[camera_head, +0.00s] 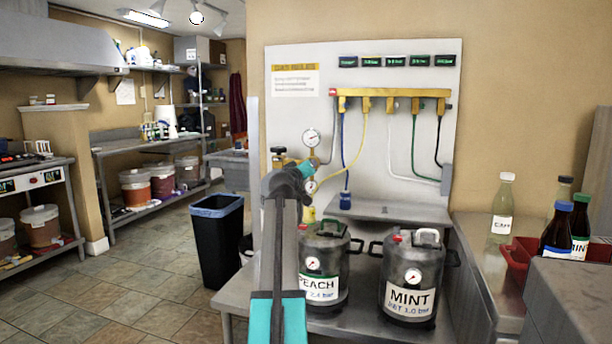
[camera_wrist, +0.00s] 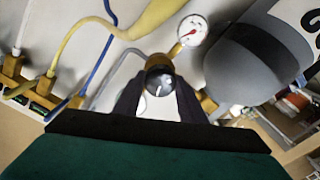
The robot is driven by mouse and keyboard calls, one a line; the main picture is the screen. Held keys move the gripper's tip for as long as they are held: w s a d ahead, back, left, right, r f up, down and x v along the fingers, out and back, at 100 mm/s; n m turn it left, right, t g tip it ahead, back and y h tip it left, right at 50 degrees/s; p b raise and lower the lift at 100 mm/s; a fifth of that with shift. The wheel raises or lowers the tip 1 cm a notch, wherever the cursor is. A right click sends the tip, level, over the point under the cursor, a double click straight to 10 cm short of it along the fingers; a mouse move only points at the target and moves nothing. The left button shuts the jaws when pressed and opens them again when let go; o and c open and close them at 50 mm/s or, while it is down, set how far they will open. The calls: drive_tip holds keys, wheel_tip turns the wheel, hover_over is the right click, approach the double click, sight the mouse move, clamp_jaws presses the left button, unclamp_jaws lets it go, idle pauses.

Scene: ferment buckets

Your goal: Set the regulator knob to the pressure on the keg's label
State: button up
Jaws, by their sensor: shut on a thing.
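In the wrist view, my gripper (camera_wrist: 160,92) is shut on the regulator knob (camera_wrist: 158,72), a dark round knob with a pale glint on its face. A white gauge with a red needle (camera_wrist: 192,30) is beside it; its reading is too small to tell. In the head view, my arm hides the knob and much of the brass regulator (camera_head: 279,155). An upper gauge (camera_head: 312,138) and a lower gauge (camera_head: 310,186) show beside the arm. The PEACH keg (camera_head: 337,258) has a partly covered label that seems to end in 2.4 bar.
A brass manifold (camera_head: 390,93) with several coloured hoses is on the white wall panel (camera_head: 300,110). A grey cylinder (camera_wrist: 245,62) is close to the knob's right in the wrist view. Bottles and a red tray (camera_head: 518,258) are at the right. A black bin (camera_head: 217,245) stands left.

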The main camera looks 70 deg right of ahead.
drive_tip(key=shift+f, duration=0.2)
idle(0.3)
drive_tip(key=o, duration=1)
drive_tip(key=shift+c, duration=0.2)
drive_tip(key=shift+o, duration=0.5)
drive_tip(key=shift+r, duration=0.1)
drive_tip(key=shift+a+r, duration=0.1)
drive_tip(key=shift+a, duration=0.1)
drive_tip(key=s+a+p, duration=0.1)
drive_tip(key=a, duration=1.2)
drive_tip(key=shift+s+a+p, duration=0.15)
drive_tip(key=shift+a+p, duration=0.05)
drive_tip(key=shift+p, duration=0.15)
